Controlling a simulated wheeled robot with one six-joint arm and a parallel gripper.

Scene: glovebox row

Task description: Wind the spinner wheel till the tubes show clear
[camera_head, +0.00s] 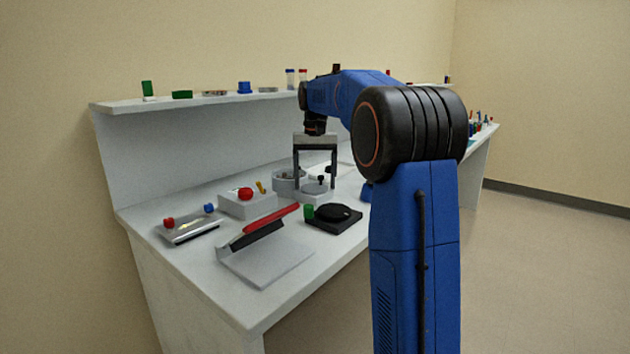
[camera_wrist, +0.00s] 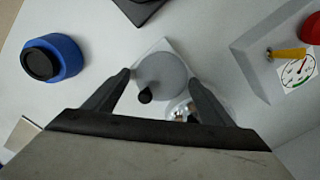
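The spinner wheel, a grey disc (camera_wrist: 168,70) with a small black knob (camera_wrist: 145,95) near its rim, sits on a white base. It also shows in the head view (camera_head: 314,188), between the fingers. My gripper (camera_wrist: 160,76) is open and points down over the wheel, one finger on each side. The knob lies between the fingers, nearer the left one in the wrist view, and nothing is gripped. A shiny rounded part (camera_wrist: 182,110) beside the disc is partly hidden by my gripper. I cannot make out tubes in the spinner. Two small capped tubes (camera_head: 290,78) stand on the back shelf.
A white box with a red button (camera_head: 245,194), yellow lever (camera_wrist: 288,54) and gauge (camera_wrist: 297,72) stands left of the spinner in the head view. A black device (camera_head: 334,215) is in front. A blue round item with a black top (camera_wrist: 52,58) is nearby. A red-handled device (camera_head: 268,226) stands near the front.

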